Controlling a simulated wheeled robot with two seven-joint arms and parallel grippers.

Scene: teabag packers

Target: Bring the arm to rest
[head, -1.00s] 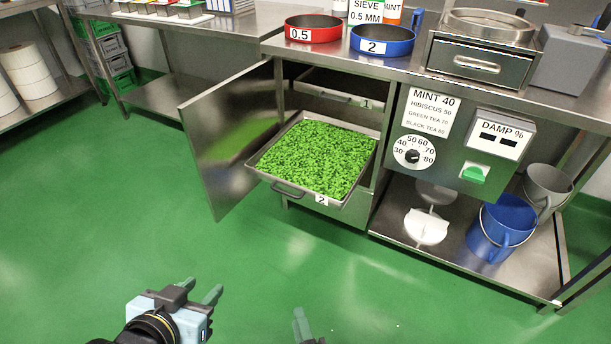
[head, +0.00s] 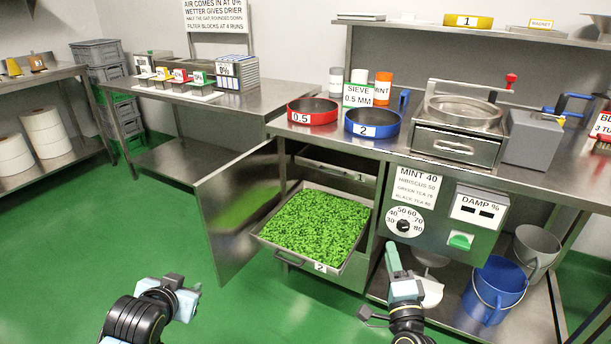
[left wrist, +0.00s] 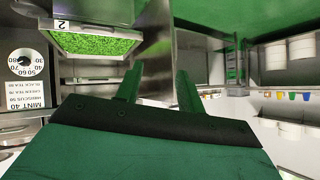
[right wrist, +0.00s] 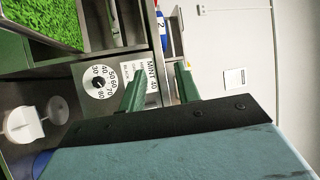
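My left gripper (head: 186,286) is over the green floor at the lower left of the head view, well apart from the furniture. In the left wrist view its two fingers (left wrist: 157,88) stand apart with nothing between them. My right gripper (head: 379,283) is in front of the cabinet below the dial panel. In the right wrist view its fingers (right wrist: 158,88) are also apart and empty.
Tray 2 (head: 314,265), full of green leaf, sticks out of the cabinet whose door (head: 238,205) hangs open. A blue bucket (head: 493,290) and a grey bucket (head: 537,250) stand on the lower shelf. The floor (head: 60,250) at left is clear.

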